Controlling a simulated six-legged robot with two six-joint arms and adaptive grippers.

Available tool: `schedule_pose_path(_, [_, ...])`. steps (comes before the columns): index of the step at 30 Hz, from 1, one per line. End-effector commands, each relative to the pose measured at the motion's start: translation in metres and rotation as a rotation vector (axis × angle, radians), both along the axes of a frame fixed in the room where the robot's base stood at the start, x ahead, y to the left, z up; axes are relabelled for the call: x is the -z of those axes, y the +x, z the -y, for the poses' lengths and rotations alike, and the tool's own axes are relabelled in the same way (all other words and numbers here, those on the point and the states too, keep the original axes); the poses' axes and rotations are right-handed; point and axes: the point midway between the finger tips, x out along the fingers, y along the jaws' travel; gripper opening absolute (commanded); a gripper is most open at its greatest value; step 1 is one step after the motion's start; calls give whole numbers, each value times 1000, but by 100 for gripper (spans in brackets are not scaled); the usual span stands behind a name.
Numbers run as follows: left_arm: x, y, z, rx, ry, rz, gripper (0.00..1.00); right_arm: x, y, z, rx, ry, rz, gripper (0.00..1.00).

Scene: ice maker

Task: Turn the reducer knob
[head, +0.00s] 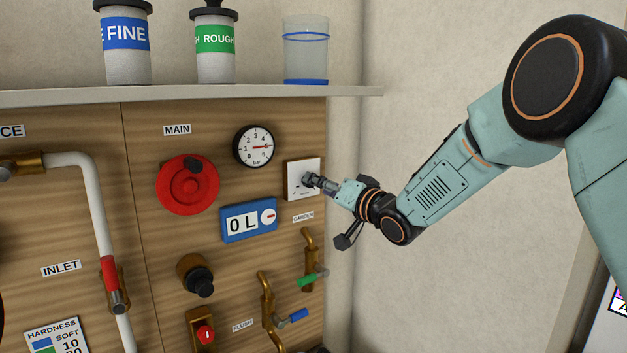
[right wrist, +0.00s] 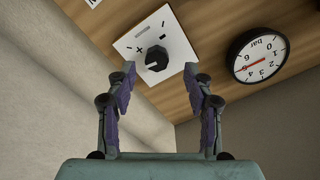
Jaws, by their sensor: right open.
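A dark round knob (right wrist: 156,58) sits on a square white plate with plus and minus marks; I cannot read any reducer label by it. In the head view the white plate (head: 302,168) is at the right end of the wooden panel. My right gripper (head: 321,185) reaches in from the right, with its tips close in front of the plate and partly over the knob. In the right wrist view my right gripper (right wrist: 160,75) is open, its fingers apart, with the knob just beyond the gap between the tips. I cannot tell whether they touch it. My left gripper is not in view.
A pressure gauge (head: 255,146) and a blue meter (head: 249,220) are left of the plate. A red main knob (head: 187,184), a black knob (head: 195,275) and a green-handled garden tap (head: 311,278) are also on the panel. A shelf (head: 200,97) runs above. The right wall is bare.

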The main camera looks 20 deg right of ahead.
Motion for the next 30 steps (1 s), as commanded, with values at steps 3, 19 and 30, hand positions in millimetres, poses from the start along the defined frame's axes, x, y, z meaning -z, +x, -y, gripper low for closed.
schedule_pose_path(3, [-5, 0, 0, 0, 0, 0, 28, 0, 15, -6, -2, -2, -2, 52])
schedule_pose_path(19, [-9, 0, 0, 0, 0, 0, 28, 1, 34, -12, -3, 0, -1, 52])
schedule_pose_path(30, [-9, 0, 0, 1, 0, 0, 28, 0, 34, -12, -3, 0, 0, 25])
